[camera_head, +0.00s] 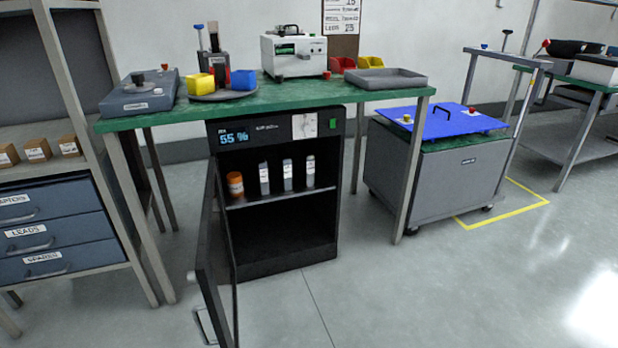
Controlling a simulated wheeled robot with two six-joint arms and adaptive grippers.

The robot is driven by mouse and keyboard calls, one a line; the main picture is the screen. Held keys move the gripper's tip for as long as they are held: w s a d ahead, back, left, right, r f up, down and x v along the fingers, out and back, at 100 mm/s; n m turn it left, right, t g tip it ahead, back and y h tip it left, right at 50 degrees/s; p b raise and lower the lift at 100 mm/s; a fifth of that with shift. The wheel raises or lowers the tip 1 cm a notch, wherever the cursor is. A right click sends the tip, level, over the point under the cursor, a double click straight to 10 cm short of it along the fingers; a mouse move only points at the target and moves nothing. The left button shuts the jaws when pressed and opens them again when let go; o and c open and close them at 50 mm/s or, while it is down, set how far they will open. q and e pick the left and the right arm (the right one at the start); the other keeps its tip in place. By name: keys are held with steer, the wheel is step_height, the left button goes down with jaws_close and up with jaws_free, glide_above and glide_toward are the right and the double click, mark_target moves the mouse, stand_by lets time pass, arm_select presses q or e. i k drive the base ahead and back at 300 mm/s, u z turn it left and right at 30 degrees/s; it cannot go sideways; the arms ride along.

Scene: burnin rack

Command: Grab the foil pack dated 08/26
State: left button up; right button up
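Several slim silver-grey packs with white labels stand upright in a row on the shelf (280,199) of an open black cabinet (285,256): a left pack (264,180), a middle pack (288,176) and a right pack (310,173). The dates on them are too small to read, so I cannot tell which is 08/26. An orange bottle (235,185) with a white label stands left of them. The cabinet door (216,265) is swung open toward me at the left. Neither of my grippers is in view.
The cabinet stands under a green-topped bench (240,108); its display reads 55 %. A bench leg (411,185) stands right of it. A grey cart with a blue panel (436,122) is further right. Labelled drawers (45,232) are at the left. The floor in front is clear.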

mark_target(306, 157)
steer(key=z, duration=0.65)
steer(key=i, duration=0.45)
steer(key=z, duration=0.75)
steer(key=i, duration=2)
steer(key=u, duration=0.85)
